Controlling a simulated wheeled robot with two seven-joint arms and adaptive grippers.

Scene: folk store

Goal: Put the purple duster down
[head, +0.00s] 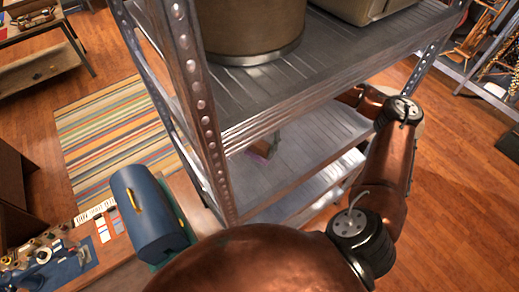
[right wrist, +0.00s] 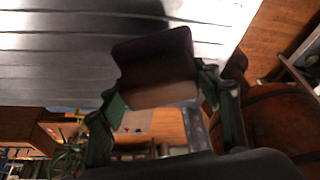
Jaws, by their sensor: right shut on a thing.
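The purple duster (right wrist: 152,62) is a blocky piece, dark on top and paler below in the right wrist view. My right gripper (right wrist: 160,92) is shut on it, with a green-edged finger on each side. The slatted metal shelf (right wrist: 60,55) shows behind the duster; I cannot tell if they touch. In the head view my right arm reaches round the right side of the shelving unit, and a small purple-pink bit of the duster (head: 260,156) shows between the shelf levels. The gripper there is mostly hidden by the upper shelf. My left gripper is not in view.
The top shelf (head: 330,60) bears a large round tub (head: 248,22) and a pale container (head: 360,8). A riveted post (head: 205,110) stands at the near corner. A blue box (head: 150,215) with a yellow handle stands at lower left. The lower shelf surface (head: 320,135) looks largely clear.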

